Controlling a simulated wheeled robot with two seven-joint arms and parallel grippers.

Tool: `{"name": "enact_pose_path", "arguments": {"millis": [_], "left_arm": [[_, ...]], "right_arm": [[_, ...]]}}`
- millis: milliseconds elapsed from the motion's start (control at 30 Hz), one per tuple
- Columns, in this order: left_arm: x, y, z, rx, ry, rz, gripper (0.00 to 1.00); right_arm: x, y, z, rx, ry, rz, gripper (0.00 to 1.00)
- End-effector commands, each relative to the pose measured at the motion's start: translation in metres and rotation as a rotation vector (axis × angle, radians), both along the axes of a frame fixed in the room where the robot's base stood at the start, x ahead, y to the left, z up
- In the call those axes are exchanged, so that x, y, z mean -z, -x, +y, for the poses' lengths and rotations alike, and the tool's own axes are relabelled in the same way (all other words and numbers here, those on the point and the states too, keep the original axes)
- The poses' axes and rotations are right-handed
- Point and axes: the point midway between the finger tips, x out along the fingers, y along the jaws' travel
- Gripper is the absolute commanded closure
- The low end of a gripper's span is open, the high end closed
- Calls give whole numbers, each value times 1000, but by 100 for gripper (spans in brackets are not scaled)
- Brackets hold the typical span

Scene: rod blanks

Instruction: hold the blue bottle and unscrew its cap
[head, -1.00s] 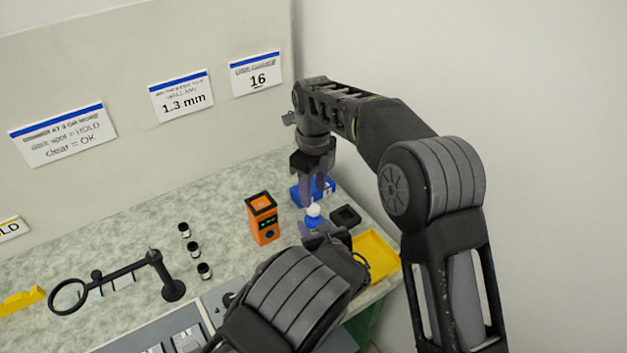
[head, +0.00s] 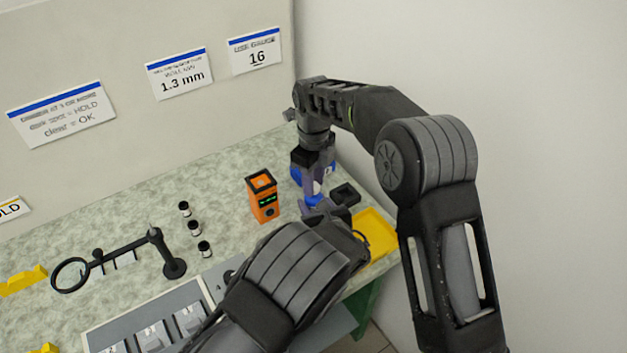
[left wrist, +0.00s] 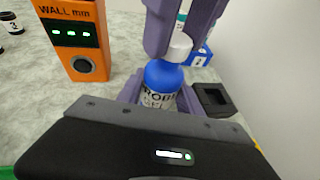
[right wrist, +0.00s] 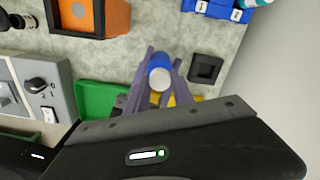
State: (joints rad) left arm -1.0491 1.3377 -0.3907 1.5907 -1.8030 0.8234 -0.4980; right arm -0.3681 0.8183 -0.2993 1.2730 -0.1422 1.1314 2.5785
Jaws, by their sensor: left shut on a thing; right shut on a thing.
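The blue bottle (left wrist: 163,78) stands upright with a white label band and a white cap (left wrist: 181,46). My left gripper (left wrist: 158,100) is shut around the bottle's body. My right gripper (left wrist: 184,28) comes from above, its fingers shut on the cap. In the head view my left gripper (head: 318,208) and right gripper (head: 312,190) meet at the bottle and mostly hide it. The right wrist view looks down on the white cap (right wrist: 160,78) between the purple fingers, with blue of the bottle (right wrist: 160,60) beside it. I cannot tell whether the cap is loosened.
An orange wall gauge (head: 262,196) stands left of the bottle. A blue rack (left wrist: 199,57) is behind it. A black square holder (head: 345,194) and a yellow tray (head: 376,236) lie to the right. Small vials (head: 194,228) and a magnifier stand (head: 173,267) are farther left.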

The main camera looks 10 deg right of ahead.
Motion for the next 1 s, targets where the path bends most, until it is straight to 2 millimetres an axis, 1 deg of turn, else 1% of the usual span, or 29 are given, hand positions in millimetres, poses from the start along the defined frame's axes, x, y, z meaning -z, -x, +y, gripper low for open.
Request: {"name": "enact_pose_path", "arguments": {"millis": [33,233,567,667,767,867,1000], "left_arm": [[0,0,0,0,0,0,100],[0,0,0,0,0,0,100],[0,0,0,0,0,0,100],[0,0,0,0,0,0,100],[0,0,0,0,0,0,100],[0,0,0,0,0,0,100],[0,0,0,0,0,0,100]], "right_arm": [[0,0,0,0,0,0,83],[0,0,0,0,0,0,100],[0,0,0,-3,0,0,100],[0,0,0,-50,-1,-1,100],[0,0,0,-187,-1,-1,100],[0,0,0,-415,-2,-1,100],[-1,0,0,-808,-2,-2,100]]}}
